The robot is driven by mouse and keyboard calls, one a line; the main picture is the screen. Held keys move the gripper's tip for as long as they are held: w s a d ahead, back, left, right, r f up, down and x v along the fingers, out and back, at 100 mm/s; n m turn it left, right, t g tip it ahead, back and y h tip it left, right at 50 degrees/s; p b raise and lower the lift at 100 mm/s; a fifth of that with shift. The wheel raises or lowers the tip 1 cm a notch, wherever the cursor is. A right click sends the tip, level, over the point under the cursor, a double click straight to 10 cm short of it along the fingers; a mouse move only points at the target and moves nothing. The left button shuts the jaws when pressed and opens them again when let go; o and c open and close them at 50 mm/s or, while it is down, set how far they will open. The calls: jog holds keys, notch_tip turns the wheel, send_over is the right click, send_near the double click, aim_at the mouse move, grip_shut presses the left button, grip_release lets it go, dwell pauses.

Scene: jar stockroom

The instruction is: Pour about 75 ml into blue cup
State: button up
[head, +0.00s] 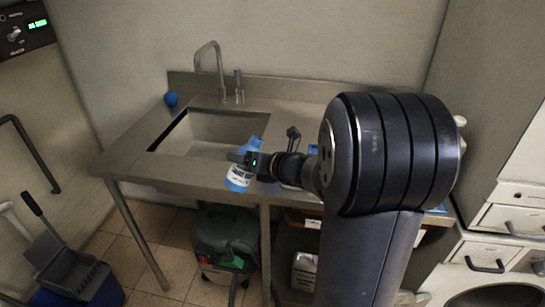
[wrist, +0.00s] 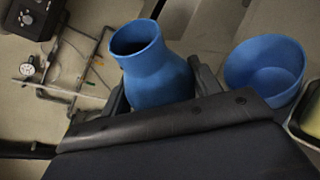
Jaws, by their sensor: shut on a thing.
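A blue bottle (head: 238,178) with a white label is in my gripper (head: 252,161) at the front edge of the sink counter in the head view. It leans a little there. In the wrist view, the bottle (wrist: 160,75) has an open neck, and the fingers of my gripper (wrist: 162,92) close on it from both sides. A blue cup (wrist: 265,72) stands right of the bottle in the wrist view, apart from it. The cup's inside looks empty, though its bottom is partly hidden. I cannot clearly make out the cup in the head view; my arm covers part of the counter.
The metal counter (head: 150,176) has a sink basin (head: 215,133) and a tap (head: 211,58). A blue ball (head: 171,99) sits at its back left corner. A green-grey case (head: 225,232) stands below. A yellowish thing (wrist: 311,118) shows at the wrist view's right edge.

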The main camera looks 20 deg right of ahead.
jog(key=shift+d+r+m+y+p, duration=0.3)
jog(key=shift+d+r+m+p, duration=0.1)
jog(key=shift+r+m+p, duration=0.2)
jog(key=shift+a+f+m+b, duration=0.1)
jog(key=shift+f+m+b, duration=0.25)
jog(key=shift+f+m, duration=0.1)
jog(key=shift+a+r+m+y+p, duration=0.2)
jog(key=shift+r+m+y+p, duration=0.35)
jog(key=shift+m+y, duration=0.1)
jog(key=shift+a+f+m+t+y+b, duration=0.1)
jog(key=shift+f+m+t+y+b, duration=0.15)
jog(key=shift+f+m+t+b, duration=0.35)
jog(key=shift+r+m, duration=0.3)
jog(key=shift+r, duration=0.05)
jog(key=shift+r+m+y, duration=0.3)
jog(key=shift+m, duration=0.3)
jog(key=shift+r+m+p, duration=0.3)
jog(key=shift+r+p, duration=0.05)
jog(key=shift+p, duration=0.5)
jog(key=shift+d+r+m+y+p, duration=0.15)
jog(key=shift+d+m+y+p, duration=0.15)
jog(key=shift+d+m+p, duration=0.15)
jog(key=shift+w+f+m+t, duration=0.1)
jog(key=shift+f+m+t, duration=0.6)
jog(key=shift+f, duration=0.4)
